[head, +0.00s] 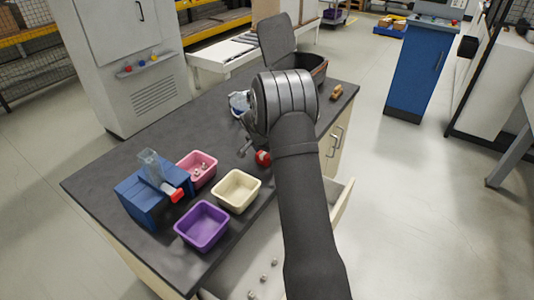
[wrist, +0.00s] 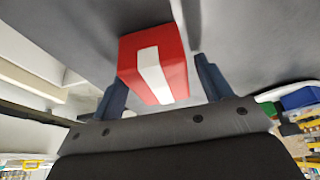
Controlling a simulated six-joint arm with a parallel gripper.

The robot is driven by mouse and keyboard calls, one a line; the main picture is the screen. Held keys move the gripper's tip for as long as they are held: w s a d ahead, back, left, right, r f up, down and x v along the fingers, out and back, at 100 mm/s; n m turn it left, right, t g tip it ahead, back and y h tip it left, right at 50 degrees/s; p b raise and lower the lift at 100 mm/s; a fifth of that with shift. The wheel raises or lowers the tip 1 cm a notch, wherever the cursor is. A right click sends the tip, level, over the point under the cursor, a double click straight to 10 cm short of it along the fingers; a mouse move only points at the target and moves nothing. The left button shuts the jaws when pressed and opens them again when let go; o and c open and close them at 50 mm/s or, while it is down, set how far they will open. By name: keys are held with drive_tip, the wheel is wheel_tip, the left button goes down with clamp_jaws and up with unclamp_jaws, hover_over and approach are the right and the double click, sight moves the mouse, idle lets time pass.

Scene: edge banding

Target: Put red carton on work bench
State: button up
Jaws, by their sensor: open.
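The red carton (wrist: 176,48) has a white stripe on its near face and fills the middle of the wrist view. My gripper (wrist: 158,72) is open, with one dark blue finger on each side of the carton. I cannot tell whether either finger touches it. In the head view a small red patch, likely the carton (head: 263,158), shows beside my wrist above the dark work bench (head: 110,172). My arm hides most of the area around it. Whether the carton rests on the bench top is unclear.
Pink (head: 197,168), cream (head: 236,190) and purple (head: 202,226) bins stand on the bench beside a blue device (head: 152,196). An open drawer (head: 262,262) holds small parts. A brown object (head: 336,92) lies at the far right. The bench's left part is clear.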

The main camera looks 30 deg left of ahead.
drive_tip(key=v, duration=1.2)
drive_tip(key=x, duration=1.2)
drive_tip(key=shift+f, duration=0.3)
wheel_tip(320, 180, up, 3)
drive_tip(key=shift+r, duration=0.6)
drive_tip(key=shift+f, duration=0.1)
